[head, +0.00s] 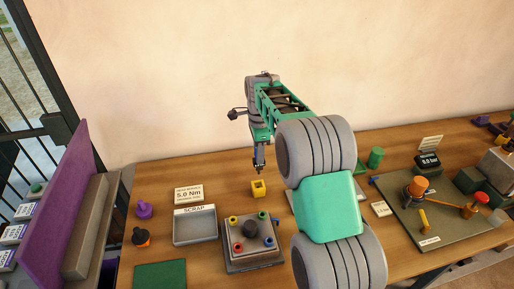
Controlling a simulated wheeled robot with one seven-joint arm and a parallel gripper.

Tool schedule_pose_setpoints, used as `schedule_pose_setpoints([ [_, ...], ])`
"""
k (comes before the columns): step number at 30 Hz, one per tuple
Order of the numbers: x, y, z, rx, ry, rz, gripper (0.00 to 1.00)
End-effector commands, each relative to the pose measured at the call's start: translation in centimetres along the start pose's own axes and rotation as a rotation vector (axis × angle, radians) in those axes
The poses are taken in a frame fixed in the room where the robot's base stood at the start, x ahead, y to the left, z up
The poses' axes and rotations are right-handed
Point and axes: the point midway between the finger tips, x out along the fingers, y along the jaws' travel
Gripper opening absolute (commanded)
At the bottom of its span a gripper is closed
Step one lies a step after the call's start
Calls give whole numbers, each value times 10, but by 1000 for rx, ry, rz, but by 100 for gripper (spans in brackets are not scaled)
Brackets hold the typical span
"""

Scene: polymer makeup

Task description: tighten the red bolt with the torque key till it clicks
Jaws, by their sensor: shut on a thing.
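The red bolt (239,246) is at the front left of a grey fixture block (264,262) on the wooden table. Yellow, green and blue bolts and a dark dome share the block. I cannot identify the torque key for certain. My arm hides part of the table right of the fixture.
A grey SCRAP tray (194,228) and a 5.0 Nm sign (188,194) stand left of the fixture. A purple knob (144,209) and a black-orange knob (140,236) are farther left. A panel with an orange-topped post (417,186) is at right, near a dark display (428,161).

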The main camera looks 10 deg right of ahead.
Motion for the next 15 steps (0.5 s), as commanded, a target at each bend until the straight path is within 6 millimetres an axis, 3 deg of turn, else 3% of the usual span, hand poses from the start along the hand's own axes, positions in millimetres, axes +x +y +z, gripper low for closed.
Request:
schedule_pose_setpoints([
  [8, -2, 0, 2, -2, 0, 0, 0],
  [15, 21, 0, 1, 1, 0, 0, 0],
])
